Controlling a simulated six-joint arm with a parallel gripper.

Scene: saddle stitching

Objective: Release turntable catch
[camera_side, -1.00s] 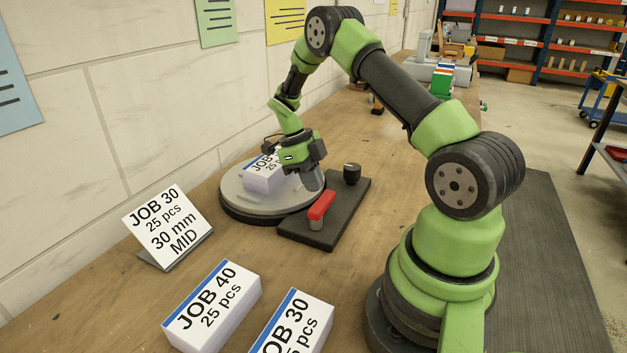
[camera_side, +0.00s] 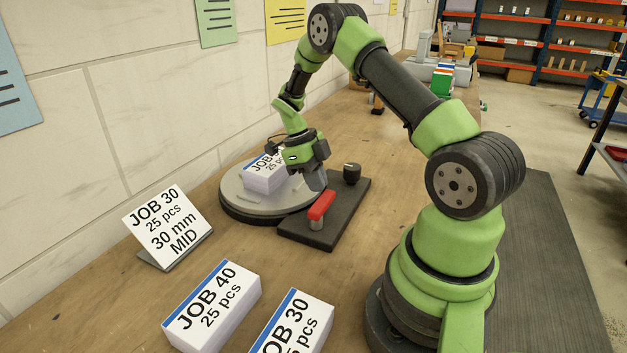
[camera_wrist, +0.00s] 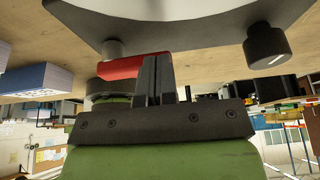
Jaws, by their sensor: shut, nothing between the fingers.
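The turntable (camera_side: 240,204) is a grey disc on a dark base, with a paper stack labelled JOB (camera_side: 262,180) on it. A dark plate (camera_side: 338,222) beside it carries a red catch lever (camera_side: 322,205) on a grey post and a black knob (camera_side: 351,173). In the wrist view the red lever (camera_wrist: 130,67) lies right by the fingers, and the black knob (camera_wrist: 265,45) is at the upper right. My gripper (camera_side: 318,186) is shut and empty, its fingertips close to the lever's far end. The wrist view shows the closed fingers (camera_wrist: 157,75) overlapping the lever; contact cannot be told.
A JOB 30 sign (camera_side: 166,226) stands at left. Two paper stacks, JOB 40 (camera_side: 212,305) and JOB 30 (camera_side: 292,325), lie at the front. A wall with notes runs along the left. The bench between the plate and the front stacks is clear.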

